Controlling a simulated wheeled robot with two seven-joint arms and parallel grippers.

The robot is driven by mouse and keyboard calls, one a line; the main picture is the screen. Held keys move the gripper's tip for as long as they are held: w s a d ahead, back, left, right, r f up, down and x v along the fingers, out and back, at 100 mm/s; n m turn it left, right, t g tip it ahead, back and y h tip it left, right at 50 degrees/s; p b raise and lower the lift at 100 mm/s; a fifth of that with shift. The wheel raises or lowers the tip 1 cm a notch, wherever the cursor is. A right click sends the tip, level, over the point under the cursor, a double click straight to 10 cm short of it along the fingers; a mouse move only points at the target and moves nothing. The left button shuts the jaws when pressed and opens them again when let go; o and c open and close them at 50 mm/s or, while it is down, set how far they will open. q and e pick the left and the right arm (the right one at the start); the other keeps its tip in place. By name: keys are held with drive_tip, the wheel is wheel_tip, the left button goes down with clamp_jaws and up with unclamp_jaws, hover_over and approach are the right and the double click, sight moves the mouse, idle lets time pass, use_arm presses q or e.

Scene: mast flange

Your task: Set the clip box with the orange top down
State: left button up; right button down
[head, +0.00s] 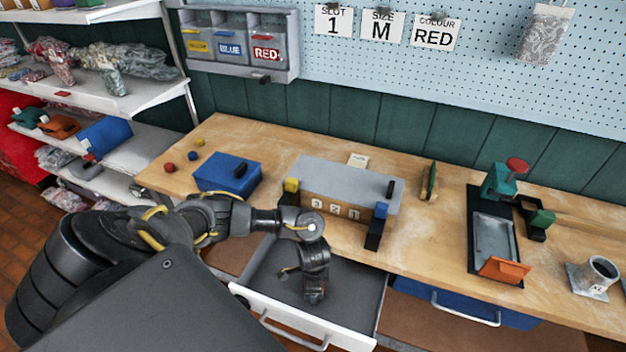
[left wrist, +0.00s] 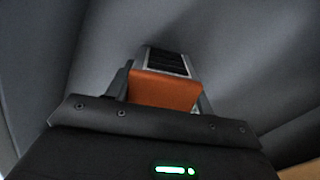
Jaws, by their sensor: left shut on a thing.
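My left gripper (head: 315,292) reaches down into the open grey drawer (head: 358,290) with the white front, below the wooden bench. In the left wrist view its fingers are shut on the clip box (left wrist: 163,90), which shows an orange top and a dark, grey-edged part beyond it. Grey drawer surfaces surround the box in that view. In the head view the box is hidden by my gripper. I cannot tell whether its underside touches the drawer floor. My right gripper is not in view.
Above the drawer stands a grey-topped wooden rack (head: 335,185) numbered 3, 2, 1. A blue box (head: 228,174) is to its left. A dark stand (head: 493,240) with green and orange parts and a mug (head: 598,273) are at the right. The drawer's right part looks clear.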

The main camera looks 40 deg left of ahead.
use_arm(q)
drive_tip(key=shift+f, duration=0.15)
drive_tip(key=o, duration=1.1)
drive_tip(key=shift+o, duration=0.2)
wheel_tip(320, 180, up, 12)
drive_tip(key=p, duration=0.3)
drive_tip(key=shift+f, duration=0.2)
drive_tip(key=shift+r+p, duration=0.4)
drive_tip(key=shift+s+f, duration=0.1)
